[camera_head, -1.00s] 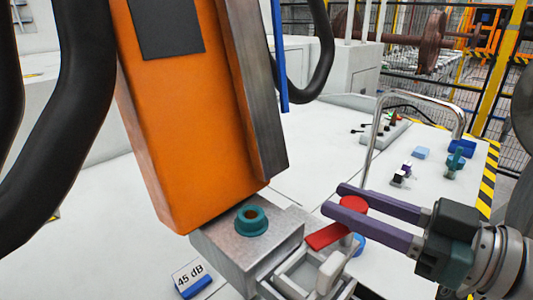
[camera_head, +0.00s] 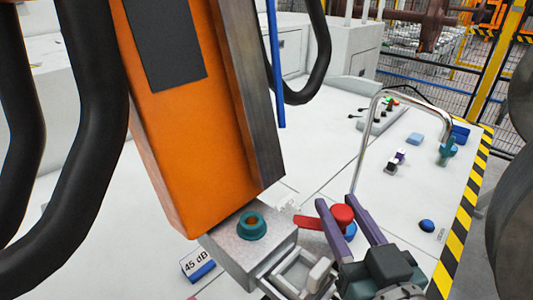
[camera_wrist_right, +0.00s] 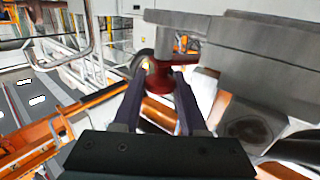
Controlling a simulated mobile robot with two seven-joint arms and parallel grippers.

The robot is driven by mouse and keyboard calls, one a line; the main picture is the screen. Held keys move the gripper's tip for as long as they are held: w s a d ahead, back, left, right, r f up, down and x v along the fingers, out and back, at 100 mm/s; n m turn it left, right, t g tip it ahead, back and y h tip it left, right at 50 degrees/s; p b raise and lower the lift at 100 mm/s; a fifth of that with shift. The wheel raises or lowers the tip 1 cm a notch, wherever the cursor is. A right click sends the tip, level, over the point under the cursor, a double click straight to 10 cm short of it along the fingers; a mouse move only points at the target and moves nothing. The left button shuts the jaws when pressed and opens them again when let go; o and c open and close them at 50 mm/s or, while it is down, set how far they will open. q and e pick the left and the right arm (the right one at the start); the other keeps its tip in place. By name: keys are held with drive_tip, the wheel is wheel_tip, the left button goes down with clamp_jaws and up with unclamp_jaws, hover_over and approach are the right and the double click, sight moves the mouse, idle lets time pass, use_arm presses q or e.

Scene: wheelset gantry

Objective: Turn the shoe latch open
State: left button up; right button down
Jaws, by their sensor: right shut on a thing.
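The shoe latch is a red lever (camera_head: 308,222) with a round red knob (camera_head: 343,213) at its right end, beside a grey metal shoe block (camera_head: 228,256). My right gripper (camera_head: 338,203) has its two purple fingers on either side of the knob and is shut on it. In the right wrist view, the red knob (camera_wrist_right: 160,80) sits between the fingertips (camera_wrist_right: 158,86), under grey metal. The knob partly hides the lever's end. My left gripper is not in view.
A large orange housing (camera_head: 195,150) stands over the block, which carries a teal ring (camera_head: 251,226). A bent chrome handle (camera_head: 368,140) rises behind the latch. Small coloured parts lie on the white table.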

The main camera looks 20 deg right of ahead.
drive_tip(key=shift+m+h, duration=0.3)
drive_tip(key=shift+h, duration=0.2)
drive_tip(key=c, duration=0.7)
unclamp_jaws()
drive_tip(key=shift+o, duration=1.1)
drive_tip(key=shift+y, duration=0.3)
